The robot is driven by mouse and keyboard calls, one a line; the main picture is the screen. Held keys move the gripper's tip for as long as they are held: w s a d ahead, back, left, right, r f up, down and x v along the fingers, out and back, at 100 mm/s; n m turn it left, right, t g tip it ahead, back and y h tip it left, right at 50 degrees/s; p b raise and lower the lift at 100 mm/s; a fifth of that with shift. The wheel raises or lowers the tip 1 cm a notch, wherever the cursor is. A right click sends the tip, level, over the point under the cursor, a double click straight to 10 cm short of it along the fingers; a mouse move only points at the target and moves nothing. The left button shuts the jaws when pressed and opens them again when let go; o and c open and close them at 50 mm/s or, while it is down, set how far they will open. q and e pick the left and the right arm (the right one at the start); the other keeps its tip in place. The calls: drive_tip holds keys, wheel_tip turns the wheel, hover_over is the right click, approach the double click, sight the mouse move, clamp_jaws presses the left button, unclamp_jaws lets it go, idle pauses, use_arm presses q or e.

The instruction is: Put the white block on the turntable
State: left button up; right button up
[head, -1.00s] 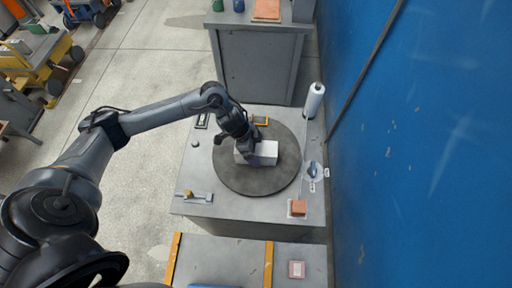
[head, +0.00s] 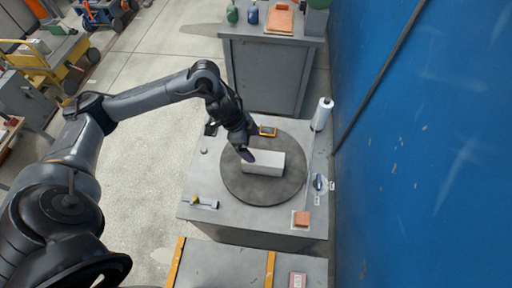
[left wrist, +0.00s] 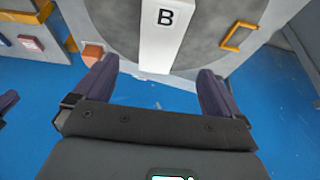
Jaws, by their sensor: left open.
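The white block (head: 265,163) lies on the dark round turntable (head: 262,192), near its middle. My left gripper (head: 247,154) is just above the block's left end in the head view, and its fingers look clear of the block. In the left wrist view the open fingers (left wrist: 157,80) stand wide apart with nothing between their tips. The block (left wrist: 164,40), marked with a letter B, lies beyond them on the turntable (left wrist: 110,22).
A yellow-framed item (head: 267,131) sits at the turntable's far edge. A white roll (head: 322,114) stands at the table's back right, beside the blue wall (head: 430,140). An orange block (head: 301,218) is at the front right. A small tool (head: 203,203) lies at the front left.

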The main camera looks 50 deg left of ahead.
use_arm(q)
drive_tip(key=shift+s+d+r, duration=0.1)
drive_tip(key=shift+r, duration=0.15)
drive_tip(key=d+f+n+t, duration=0.1)
drive_tip(key=d+t, duration=0.5)
drive_tip(key=d, duration=1.1)
drive_tip(key=s+a+f+n+g+y, duration=0.1)
drive_tip(key=s+a+f+n+g, duration=0.1)
drive_tip(key=s, duration=0.6)
drive_tip(key=s+a+f+n+g+y, duration=0.2)
drive_tip(key=s+a+n, duration=0.3)
drive_tip(key=s, duration=0.3)
drive_tip(key=shift+f+g, duration=0.2)
drive_tip(key=shift+g, duration=0.4)
drive_tip(key=shift+w, duration=0.1)
